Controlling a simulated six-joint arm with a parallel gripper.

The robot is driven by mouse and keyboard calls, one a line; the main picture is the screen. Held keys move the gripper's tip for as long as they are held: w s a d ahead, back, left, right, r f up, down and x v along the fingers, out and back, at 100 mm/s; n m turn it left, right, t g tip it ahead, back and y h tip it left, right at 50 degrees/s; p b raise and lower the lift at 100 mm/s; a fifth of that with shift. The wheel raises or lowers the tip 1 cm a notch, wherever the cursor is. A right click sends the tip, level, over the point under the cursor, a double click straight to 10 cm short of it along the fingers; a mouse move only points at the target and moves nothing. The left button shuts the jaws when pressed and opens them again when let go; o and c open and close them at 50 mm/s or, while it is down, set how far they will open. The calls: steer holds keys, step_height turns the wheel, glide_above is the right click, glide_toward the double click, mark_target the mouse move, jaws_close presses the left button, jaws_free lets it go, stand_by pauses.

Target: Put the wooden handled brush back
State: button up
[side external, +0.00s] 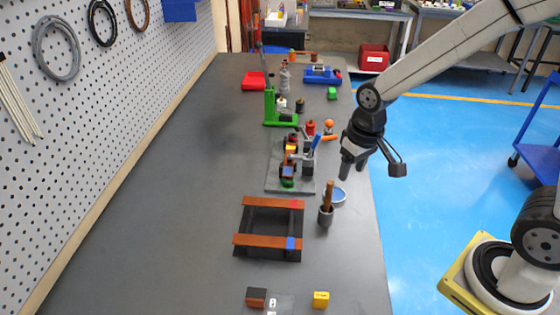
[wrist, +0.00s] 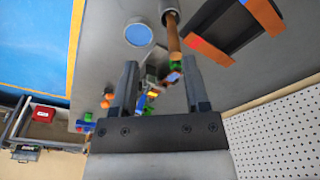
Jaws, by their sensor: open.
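In the wrist view the handle (wrist: 173,38) rises out of the cup (wrist: 168,7) at the top. The brush's lower end is hidden in the cup. My gripper (side external: 352,168) is above and to the right of the brush, apart from it, over the bench edge. In the wrist view my gripper (wrist: 158,68) is open, and nothing is held between its fingers.
A black frame with orange-brown bars (side external: 272,241) is to the left. A grey plate with several coloured parts (side external: 277,178) lies behind. A yellow block (side external: 321,299) is in front. The bench's left side is clear.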

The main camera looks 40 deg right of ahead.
steer(key=shift+n+t, duration=0.5)
steer(key=shift+t, duration=0.2)
steer(key=s, duration=0.1)
steer(key=s+d+f, duration=0.1)
steer(key=s, duration=0.1)
steer(key=s+f, duration=0.1)
steer(key=s, duration=0.1)
steer(key=shift+d, duration=0.15)
stand_by(0.4)
